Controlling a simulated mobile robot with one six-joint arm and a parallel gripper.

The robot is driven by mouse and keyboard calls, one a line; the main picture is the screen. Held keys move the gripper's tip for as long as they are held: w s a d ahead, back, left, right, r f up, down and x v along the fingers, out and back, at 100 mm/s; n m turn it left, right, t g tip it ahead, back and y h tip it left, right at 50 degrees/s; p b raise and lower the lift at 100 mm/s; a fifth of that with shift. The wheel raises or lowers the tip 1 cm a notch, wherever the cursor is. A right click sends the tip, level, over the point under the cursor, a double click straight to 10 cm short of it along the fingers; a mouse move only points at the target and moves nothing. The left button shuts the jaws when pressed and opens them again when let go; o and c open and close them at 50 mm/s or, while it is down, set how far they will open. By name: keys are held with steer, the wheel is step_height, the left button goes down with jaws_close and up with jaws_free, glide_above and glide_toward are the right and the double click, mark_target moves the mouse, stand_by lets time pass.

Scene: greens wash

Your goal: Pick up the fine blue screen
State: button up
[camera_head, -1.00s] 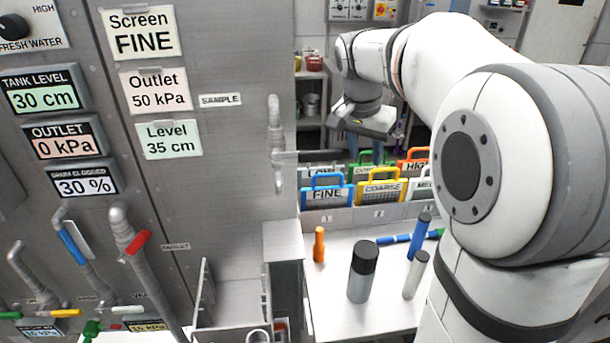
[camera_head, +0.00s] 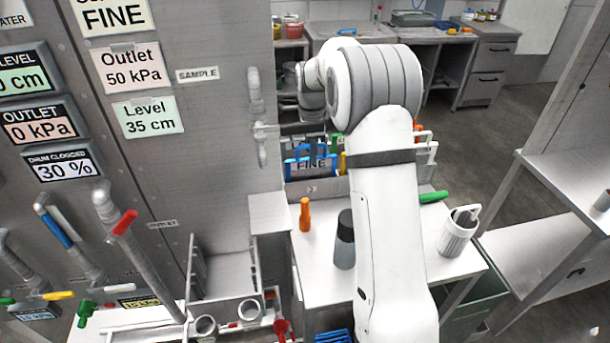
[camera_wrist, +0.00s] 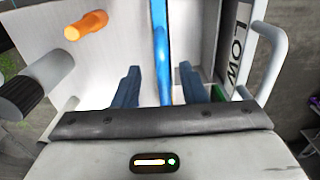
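The fine blue screen (camera_head: 297,169) stands upright in the rack in the head view, its "FINE" label partly covered. In the wrist view the blue screen (camera_wrist: 161,40) shows edge-on as a narrow blue strip. My gripper (camera_wrist: 158,78) is open, with one dark finger on each side of this strip. A gap shows between each finger and the blue. In the head view my arm hides part of the rack and most of my gripper.
A white-handled screen marked "LOW" (camera_wrist: 235,45) stands close to the right finger. An orange-handled tool (camera_head: 305,215) and a dark-capped bottle (camera_head: 345,240) are on the white table (camera_head: 325,265). A white cup-like container (camera_head: 458,232) stands at the table's right.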

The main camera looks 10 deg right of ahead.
mark_target(311, 171)
steer(key=f+p, duration=0.1)
steer(key=f, duration=0.3)
steer(key=shift+w, duration=0.2)
steer(key=shift+c, duration=0.4)
jaws_close()
